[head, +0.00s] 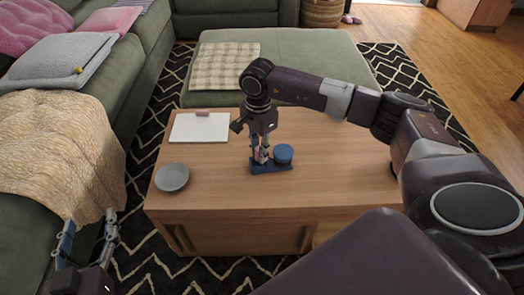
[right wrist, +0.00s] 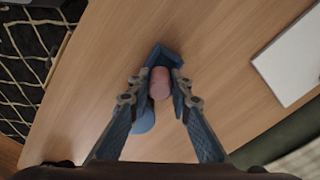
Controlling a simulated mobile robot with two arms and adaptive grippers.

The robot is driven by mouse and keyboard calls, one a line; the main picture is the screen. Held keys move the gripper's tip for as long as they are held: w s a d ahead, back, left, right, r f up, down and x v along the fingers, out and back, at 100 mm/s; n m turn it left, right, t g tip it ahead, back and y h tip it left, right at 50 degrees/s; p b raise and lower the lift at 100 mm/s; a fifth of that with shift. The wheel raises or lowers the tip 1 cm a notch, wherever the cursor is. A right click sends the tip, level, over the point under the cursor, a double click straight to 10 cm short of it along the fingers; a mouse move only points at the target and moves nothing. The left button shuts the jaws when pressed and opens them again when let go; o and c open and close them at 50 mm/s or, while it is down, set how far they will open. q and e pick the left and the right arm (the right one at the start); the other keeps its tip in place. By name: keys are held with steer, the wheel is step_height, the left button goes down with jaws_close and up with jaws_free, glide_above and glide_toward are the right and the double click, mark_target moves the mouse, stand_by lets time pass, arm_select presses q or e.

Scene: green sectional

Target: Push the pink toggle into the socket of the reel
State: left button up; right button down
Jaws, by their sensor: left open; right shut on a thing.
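The reel is a dark blue base (head: 284,168) with a round blue drum (head: 283,152), lying on the wooden table. In the right wrist view, the base (right wrist: 166,55) shows beyond the fingertips and the drum (right wrist: 146,121) is partly behind a finger. My right gripper (head: 262,153) points down over the left part of the base, its fingers shut on the pink toggle (right wrist: 160,84). The toggle is at the base; how deep it sits in the socket cannot be told, as the fingers hide its sides. My left gripper (head: 88,228) is open and empty beside the couch, off the table.
A grey plate (head: 172,178) lies at the table's front left. A white clipboard (head: 199,129) with a pinkish clip lies behind it. The right part of the tabletop (head: 345,165) is clear under my right arm. A green ottoman (head: 310,60) stands behind the table.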

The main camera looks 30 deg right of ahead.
arm_select(q)
steer(key=shift+r, duration=0.15)
arm_select(e)
steer(key=shift+w+a, duration=0.1)
steer(key=shift+a, duration=0.05)
arm_select(q)
steer(key=shift+w+d+r, duration=0.1)
steer(key=shift+r, duration=0.05)
arm_select(e)
steer(key=shift+w+a, duration=0.1)
steer(key=shift+a, duration=0.15)
arm_select(q)
steer(key=shift+f, duration=0.4)
stand_by(0.7)
steer(key=shift+r, duration=0.15)
steer(key=shift+w+d+r+t+b, duration=0.15)
steer(key=shift+r+t, duration=0.2)
steer(key=shift+r, duration=0.35)
steer(key=shift+w+d+r+t+b, duration=0.15)
steer(key=shift+r+t, duration=0.2)
steer(key=shift+r, duration=0.3)
arm_select(e)
steer(key=shift+f, duration=0.45)
arm_select(q)
steer(key=shift+a+r, duration=0.1)
steer(key=shift+r, duration=0.05)
